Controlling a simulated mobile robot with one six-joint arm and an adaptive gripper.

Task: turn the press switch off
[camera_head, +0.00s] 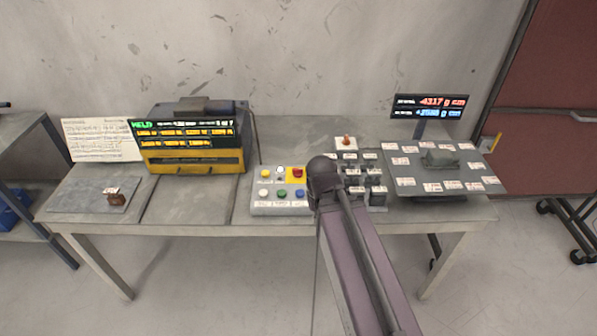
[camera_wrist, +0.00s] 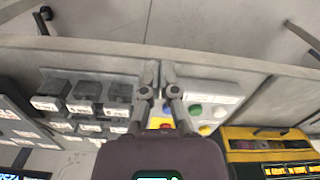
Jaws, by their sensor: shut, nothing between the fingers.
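A grey button panel (camera_head: 282,208) stands on the table, left of my gripper in the head view. Its back row has a yellow button (camera_head: 265,173), a small switch-like knob (camera_head: 281,172) and a red button (camera_head: 298,172) on a yellow plate; in front are white, green (camera_head: 282,194) and blue buttons. The labels are too small to read, so I cannot tell which is the press switch. My gripper (camera_wrist: 159,76) is shut and empty, above the panel's edge in the wrist view. It hides part of the panel there; contact cannot be told.
Several dark labelled blocks (camera_wrist: 84,91) stand beside the panel. A yellow display unit (camera_head: 194,160) is left of it. A scale with a label-covered plate (camera_head: 420,185) is to the right. The table front between panel and yellow unit is clear.

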